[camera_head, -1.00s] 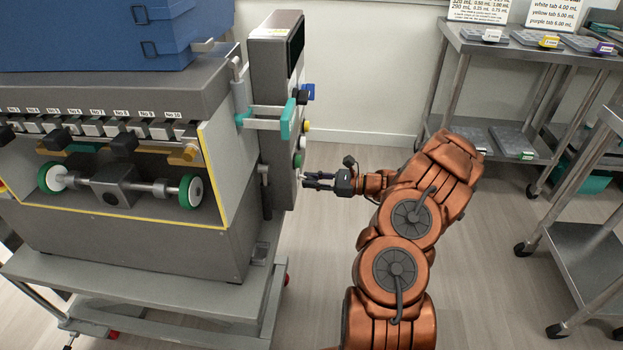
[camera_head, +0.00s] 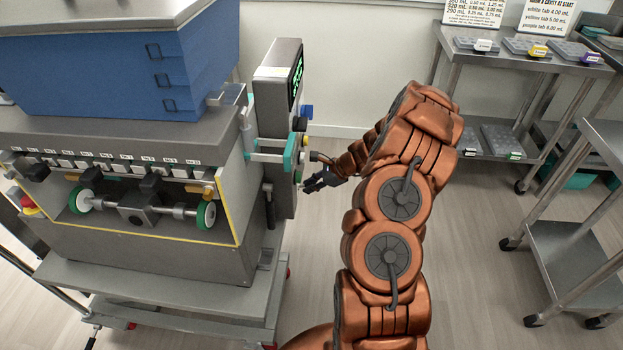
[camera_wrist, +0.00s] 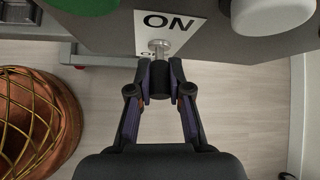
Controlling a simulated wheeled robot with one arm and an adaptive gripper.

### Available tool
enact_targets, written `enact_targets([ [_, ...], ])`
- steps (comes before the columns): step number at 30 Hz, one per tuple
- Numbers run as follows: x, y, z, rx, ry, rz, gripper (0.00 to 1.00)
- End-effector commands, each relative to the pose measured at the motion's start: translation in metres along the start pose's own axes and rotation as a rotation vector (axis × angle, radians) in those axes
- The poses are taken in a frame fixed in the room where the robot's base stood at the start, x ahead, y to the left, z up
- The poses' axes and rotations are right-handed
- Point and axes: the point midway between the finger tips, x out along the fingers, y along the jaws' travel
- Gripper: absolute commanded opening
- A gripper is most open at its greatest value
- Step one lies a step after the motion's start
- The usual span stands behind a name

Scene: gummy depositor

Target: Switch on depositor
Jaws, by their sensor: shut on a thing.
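The depositor (camera_head: 140,260) stands at the left in the head view, its control panel (camera_head: 277,90) upright on its right end. The panel's screen (camera_head: 297,78) shows green text. In the wrist view, a metal toggle switch (camera_wrist: 158,46) sits on a white label plate (camera_wrist: 178,30) reading "ON" above, with smaller, partly hidden lettering below. My gripper (camera_wrist: 160,80) is at the switch, its fingertips shut on the dark end of the lever. In the head view my gripper (camera_head: 306,187) is at the panel's lower right face, and the switch itself cannot be made out there.
A green button (camera_wrist: 85,4) and a white button (camera_wrist: 270,14) flank the switch in the wrist view. A blue hopper (camera_head: 120,70) sits on the depositor. Metal shelving with trays (camera_head: 520,60) stands at back right, a metal cart (camera_head: 570,250) at right. Floor between is clear.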

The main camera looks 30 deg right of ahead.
Motion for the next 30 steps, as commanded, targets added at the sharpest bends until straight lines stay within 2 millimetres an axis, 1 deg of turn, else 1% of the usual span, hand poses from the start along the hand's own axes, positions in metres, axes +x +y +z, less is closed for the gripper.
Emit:
enact_targets([
  [1,-0.0034,-0.0006,0.0054,-0.005,0.018,0.006,0.00],
  [9,-0.0023,-0.0011,0.0055,-0.008,0.080,0.015,0.00],
  [24,-0.0014,-0.0011,0.0050,-0.008,0.091,0.017,0.00],
  [25,-0.0014,-0.0011,0.0050,-0.008,0.091,0.017,0.21],
  [30,-0.0013,-0.0010,0.0045,-0.008,0.092,0.017,0.39],
])
